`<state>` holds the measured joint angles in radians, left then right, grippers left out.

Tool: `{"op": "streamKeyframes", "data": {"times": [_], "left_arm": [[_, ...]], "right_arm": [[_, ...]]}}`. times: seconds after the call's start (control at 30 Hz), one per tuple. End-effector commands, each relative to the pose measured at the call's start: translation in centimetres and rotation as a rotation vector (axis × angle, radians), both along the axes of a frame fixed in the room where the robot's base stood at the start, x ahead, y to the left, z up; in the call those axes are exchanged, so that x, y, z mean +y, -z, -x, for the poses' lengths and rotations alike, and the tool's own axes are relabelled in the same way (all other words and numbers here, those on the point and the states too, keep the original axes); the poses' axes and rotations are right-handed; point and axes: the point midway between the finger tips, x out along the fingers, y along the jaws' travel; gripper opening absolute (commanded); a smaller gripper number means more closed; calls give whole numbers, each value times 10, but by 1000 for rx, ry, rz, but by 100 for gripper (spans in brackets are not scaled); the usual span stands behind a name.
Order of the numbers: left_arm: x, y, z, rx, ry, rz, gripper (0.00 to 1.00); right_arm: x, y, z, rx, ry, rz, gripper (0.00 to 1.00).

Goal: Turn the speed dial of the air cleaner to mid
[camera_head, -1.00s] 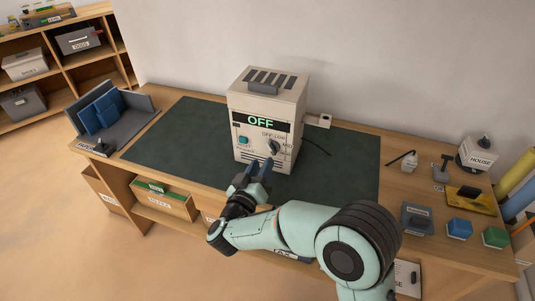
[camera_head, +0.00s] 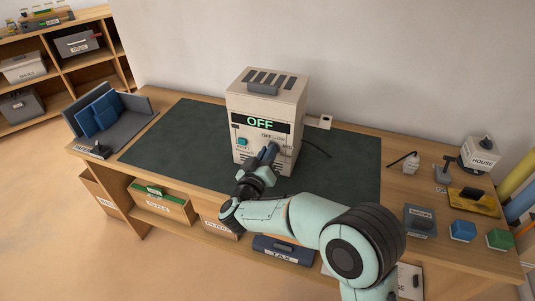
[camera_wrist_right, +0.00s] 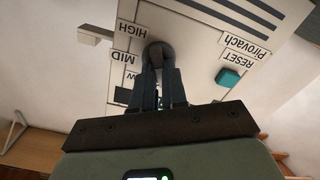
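The air cleaner (camera_head: 266,105) is a beige box on the dark mat, and its display reads OFF. The dark speed dial (camera_wrist_right: 158,54) shows in the right wrist view, close to the HIGH and MID labels; a third label is partly covered. My right gripper (camera_head: 268,153) is at the front panel and hides the dial in the head view. In the right wrist view its two fingers (camera_wrist_right: 160,75) stand close together with their tips at either side of the dial, and look shut on it. My left gripper is out of view.
A teal reset button (camera_wrist_right: 228,77) sits beside the dial, left of it in the head view (camera_head: 242,142). Tools and small blocks (camera_head: 462,230) lie at the right. The dark mat (camera_head: 170,145) is clear left of the cleaner.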

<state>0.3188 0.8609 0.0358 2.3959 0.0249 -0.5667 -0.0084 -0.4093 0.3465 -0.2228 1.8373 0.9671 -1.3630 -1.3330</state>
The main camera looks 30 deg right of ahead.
Motion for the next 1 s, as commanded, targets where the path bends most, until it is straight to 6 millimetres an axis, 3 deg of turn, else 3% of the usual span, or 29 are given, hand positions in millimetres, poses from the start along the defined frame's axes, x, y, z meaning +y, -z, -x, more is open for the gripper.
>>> {"op": "streamKeyframes", "data": {"times": [0.43, 1.0], "left_arm": [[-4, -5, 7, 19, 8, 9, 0], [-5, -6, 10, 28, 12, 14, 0]], "right_arm": [[-1, -1, 1, -94, 0, -81, 0], [-3, 0, 4, -488, 0, -415, 0]]}}
